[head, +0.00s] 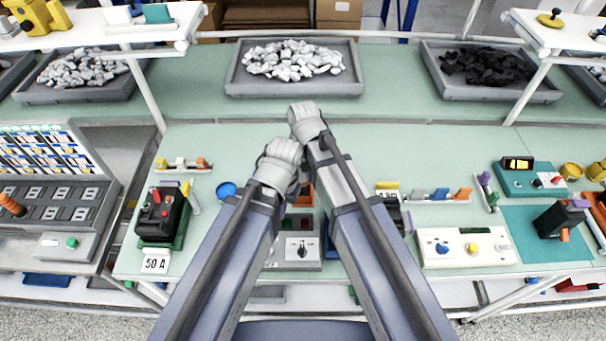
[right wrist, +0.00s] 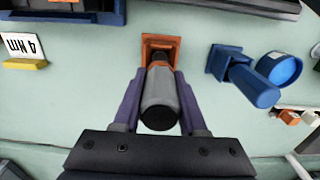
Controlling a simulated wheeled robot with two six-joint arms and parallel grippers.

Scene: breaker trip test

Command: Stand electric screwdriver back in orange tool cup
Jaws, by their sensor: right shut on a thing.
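In the right wrist view my right gripper (right wrist: 161,80) is shut on the electric screwdriver (right wrist: 160,100), a grey body with a black end cap. Its far end is at the orange tool cup (right wrist: 150,43), which has a square rim. The screwdriver lines up with the cup; I cannot tell whether its far end is inside or only above it, or how deep. In the head view an orange patch of the cup (head: 305,195) shows between my two arms; the screwdriver and right gripper fingers are hidden behind the arms. My left gripper's fingers do not show.
A blue square holder with a blue handle (right wrist: 250,85) and a round blue dish (right wrist: 283,68) are close beside the cup. A 4 Nm label (right wrist: 20,46) stands on the other side. A grey box with a black knob (head: 300,248) is in front.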

